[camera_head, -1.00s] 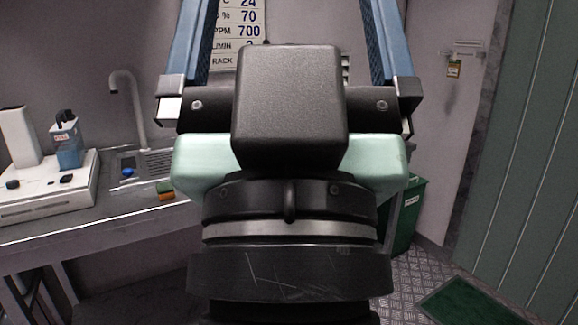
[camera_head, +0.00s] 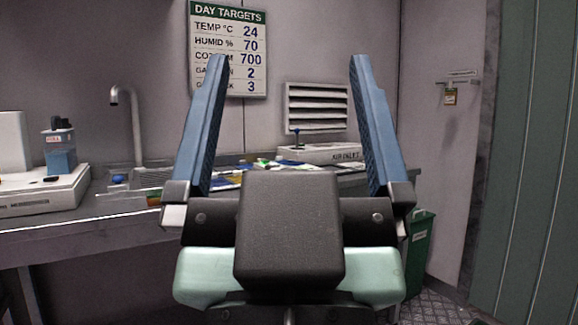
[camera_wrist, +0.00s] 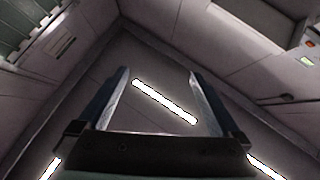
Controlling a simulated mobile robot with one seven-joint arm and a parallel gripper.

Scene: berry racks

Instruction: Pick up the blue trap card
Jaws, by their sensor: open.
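My gripper (camera_head: 288,62) is open and empty, its two blue fingers pointing up in front of the back wall. In the wrist view my gripper (camera_wrist: 158,73) faces the ceiling and a bright strip light, with nothing between the fingers. I cannot make out the blue trap card for certain. Some small flat blue, green, yellow and white items (camera_head: 287,163) lie on the bench behind my gripper, too small to identify and partly hidden by it.
A low white box (camera_head: 320,152) stands behind the fingers. A green bin (camera_head: 418,250) is on the floor at right.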

